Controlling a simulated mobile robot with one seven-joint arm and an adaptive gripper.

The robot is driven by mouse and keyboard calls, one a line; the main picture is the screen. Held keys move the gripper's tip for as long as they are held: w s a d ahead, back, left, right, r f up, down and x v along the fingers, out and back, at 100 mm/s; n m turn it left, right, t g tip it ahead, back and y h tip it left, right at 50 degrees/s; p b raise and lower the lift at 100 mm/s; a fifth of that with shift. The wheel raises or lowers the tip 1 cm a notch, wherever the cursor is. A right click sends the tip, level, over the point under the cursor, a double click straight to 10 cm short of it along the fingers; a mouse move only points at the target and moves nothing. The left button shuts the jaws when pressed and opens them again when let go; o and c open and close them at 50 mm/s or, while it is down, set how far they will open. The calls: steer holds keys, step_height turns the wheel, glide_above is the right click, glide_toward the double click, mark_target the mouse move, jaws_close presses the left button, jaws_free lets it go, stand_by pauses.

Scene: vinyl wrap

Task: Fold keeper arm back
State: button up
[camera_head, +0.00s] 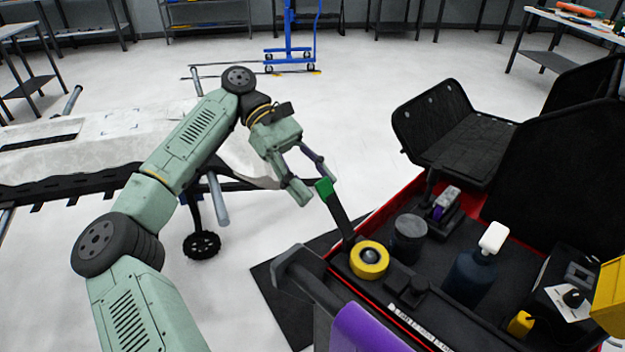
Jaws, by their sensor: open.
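The keeper arm looks to be the dark bar (338,215) with a green tip (324,187). It stands up and leans left from the cart's edge, beside a yellow ring (369,260). My gripper (316,186) is open, with its fingers pointing down and right at the green tip. The near finger is just left of the tip and the far finger is behind it. I cannot tell whether either finger touches the bar. The bar's lower end is partly hidden behind the yellow ring.
The red-rimmed cart (400,205) holds a dark cup (408,238), a bottle with a white cap (474,265) and a small purple-and-grey tool (441,205). A purple roll (365,330) is at the cart's near side.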

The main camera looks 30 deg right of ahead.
step_height(320, 180, up, 10)
stand_by(0.6)
stand_by(0.4)
